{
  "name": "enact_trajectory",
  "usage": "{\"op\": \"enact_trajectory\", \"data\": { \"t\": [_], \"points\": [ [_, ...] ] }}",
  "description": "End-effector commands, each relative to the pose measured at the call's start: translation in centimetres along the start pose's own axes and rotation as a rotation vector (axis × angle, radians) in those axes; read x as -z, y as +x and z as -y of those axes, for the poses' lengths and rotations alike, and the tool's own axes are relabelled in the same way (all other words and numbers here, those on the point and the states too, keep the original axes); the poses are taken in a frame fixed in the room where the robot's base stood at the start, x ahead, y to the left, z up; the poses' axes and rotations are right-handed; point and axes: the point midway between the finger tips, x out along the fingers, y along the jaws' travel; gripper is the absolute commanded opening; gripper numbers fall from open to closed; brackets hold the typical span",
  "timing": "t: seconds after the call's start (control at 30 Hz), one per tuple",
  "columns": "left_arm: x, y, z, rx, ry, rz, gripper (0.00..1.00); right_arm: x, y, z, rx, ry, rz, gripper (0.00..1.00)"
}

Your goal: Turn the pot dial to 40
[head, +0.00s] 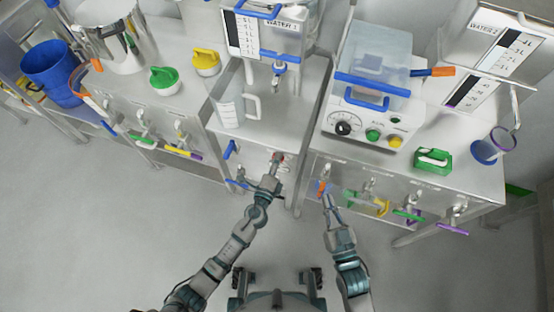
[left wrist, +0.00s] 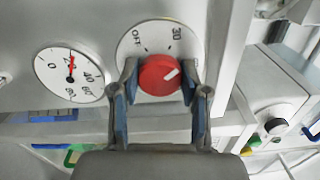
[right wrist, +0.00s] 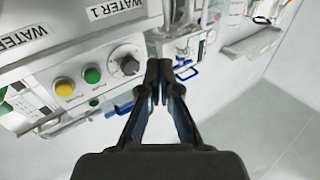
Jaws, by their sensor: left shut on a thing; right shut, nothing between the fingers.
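A red dial (left wrist: 160,76) with a white mark sits on a white round scale plate (left wrist: 146,43) in the left wrist view. OFF and 30 are readable on the plate; other figures are hidden. The white mark points up and to the right. My left gripper (head: 275,166) is shut on the red dial at the front of the middle table; its fingers lie on both sides of the dial. A round gauge (left wrist: 69,76) with a red needle is left of it; the needle points nearly straight up. My right gripper (head: 326,197) is shut and empty, in front of the right table.
A white machine (head: 362,125) with a black knob (head: 344,128) and green and yellow buttons stands on the right table. Coloured handles hang along the table fronts. The grey floor (head: 90,220) is free at left.

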Motion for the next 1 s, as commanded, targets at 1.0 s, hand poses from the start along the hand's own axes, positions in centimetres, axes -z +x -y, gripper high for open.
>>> {"op": "enact_trajectory", "data": {
  "t": [1.0],
  "points": [
    [0.4, -0.3, -0.9, -0.013, 0.627, -0.013, 0.10, -3.6, -1.0, -0.6, -0.013, -0.013, 0.259, 0.00]
  ]
}}
